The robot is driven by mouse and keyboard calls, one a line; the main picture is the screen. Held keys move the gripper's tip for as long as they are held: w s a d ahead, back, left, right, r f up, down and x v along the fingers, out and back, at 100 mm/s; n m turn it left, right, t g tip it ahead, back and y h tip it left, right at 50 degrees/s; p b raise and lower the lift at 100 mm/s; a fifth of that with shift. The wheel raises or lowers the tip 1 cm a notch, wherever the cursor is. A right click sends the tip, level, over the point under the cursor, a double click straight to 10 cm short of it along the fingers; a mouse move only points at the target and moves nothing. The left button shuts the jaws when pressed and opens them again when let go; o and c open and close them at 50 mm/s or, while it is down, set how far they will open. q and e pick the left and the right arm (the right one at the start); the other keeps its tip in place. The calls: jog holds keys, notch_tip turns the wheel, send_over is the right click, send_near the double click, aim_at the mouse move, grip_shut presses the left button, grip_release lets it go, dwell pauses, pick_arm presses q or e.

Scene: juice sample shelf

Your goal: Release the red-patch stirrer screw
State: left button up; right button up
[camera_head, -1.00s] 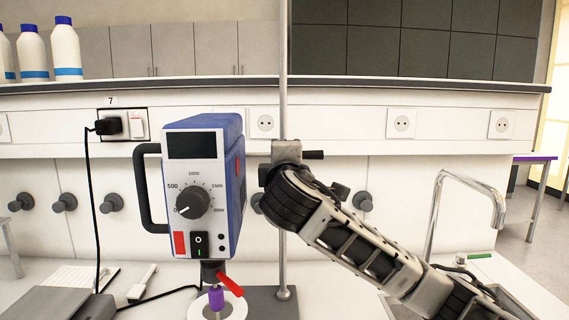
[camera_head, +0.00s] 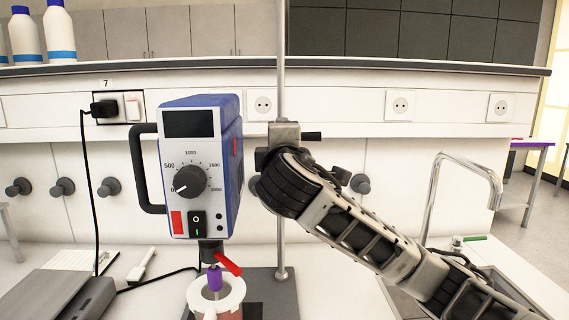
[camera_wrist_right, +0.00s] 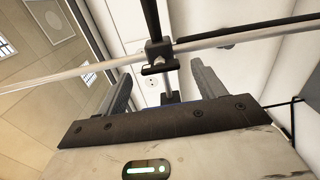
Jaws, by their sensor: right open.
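The blue and white stirrer (camera_head: 200,165) with a red patch (camera_head: 177,224) hangs on the upright metal rod (camera_head: 281,80). A clamp (camera_head: 284,133) with a dark screw handle (camera_head: 312,136) sits on the rod to its right. My right arm reaches in from the right, and its wrist is just below the clamp. My right gripper is hidden behind my wrist in the head view. In the right wrist view, my right gripper (camera_wrist_right: 163,85) is open and empty. A dark clamp (camera_wrist_right: 158,52) on a metal rod (camera_wrist_right: 75,70) lies beyond the gap between its fingers. Contact cannot be told. My left gripper is out of view.
A vessel (camera_head: 231,300) stands under the stirrer's purple chuck (camera_head: 215,278) and red lever (camera_head: 228,263). A sink tap (camera_head: 435,190) is at the right. White bottles (camera_head: 58,35) stand on the upper shelf. A grey box (camera_head: 45,297) is at the lower left.

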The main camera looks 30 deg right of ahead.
jog(key=b+v, duration=0.2)
jog(key=v, duration=1.2)
jog(key=shift+d, duration=0.15)
